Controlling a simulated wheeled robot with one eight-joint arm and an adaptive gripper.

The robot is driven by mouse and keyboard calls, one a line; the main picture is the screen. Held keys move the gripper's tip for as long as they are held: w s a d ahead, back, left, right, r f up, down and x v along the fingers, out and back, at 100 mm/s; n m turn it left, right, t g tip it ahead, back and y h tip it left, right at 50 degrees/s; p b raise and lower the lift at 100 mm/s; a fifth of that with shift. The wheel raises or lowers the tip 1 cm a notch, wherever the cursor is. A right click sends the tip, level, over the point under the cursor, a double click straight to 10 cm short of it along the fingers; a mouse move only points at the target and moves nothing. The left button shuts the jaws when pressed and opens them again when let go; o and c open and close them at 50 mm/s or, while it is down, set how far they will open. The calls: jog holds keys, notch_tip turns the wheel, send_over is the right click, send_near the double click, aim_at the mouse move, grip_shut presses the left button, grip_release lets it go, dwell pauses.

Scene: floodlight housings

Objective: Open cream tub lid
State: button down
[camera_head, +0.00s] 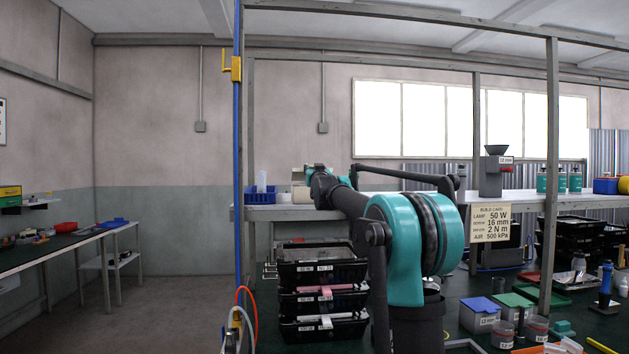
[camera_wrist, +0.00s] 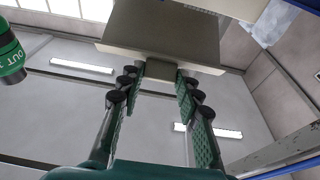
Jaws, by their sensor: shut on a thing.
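The cream tub (camera_head: 298,177) is on the back shelf, small and partly hidden behind my arm in the head view. In the wrist view, a cream, flat-faced part of the tub (camera_wrist: 150,35) fills the top middle, with a pale rim along its lower edge. A small grey-beige tab on the lid (camera_wrist: 160,71) sticks out from this rim. My gripper (camera_wrist: 161,78) has its two green-padded fingers on either side of the tab, shut on it. In the head view my gripper (camera_head: 313,172) is at the tub. How far the lid is raised cannot be told.
A blue bin (camera_head: 260,196) stands left of the tub on the shelf. A blue upright pole (camera_head: 239,120) rises in front of the shelf's left end. Black stacked crates (camera_head: 320,275) stand below. A dark green bottle-like thing (camera_wrist: 10,55) shows at the wrist view's left edge.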

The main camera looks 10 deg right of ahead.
jog(key=w+r, duration=0.1)
jog(key=r, duration=0.1)
jog(key=w+r, duration=0.1)
jog(key=r, duration=0.1)
jog(key=w+r, duration=0.1)
jog(key=r, duration=0.1)
jog(key=shift+w, duration=0.35)
jog(key=w+r, duration=0.4)
jog(key=w, duration=0.3)
jog(key=shift+r, duration=0.15)
jog(key=c, duration=1)
grip_release()
jog(key=shift+c, duration=0.2)
jog(key=v, duration=1.2)
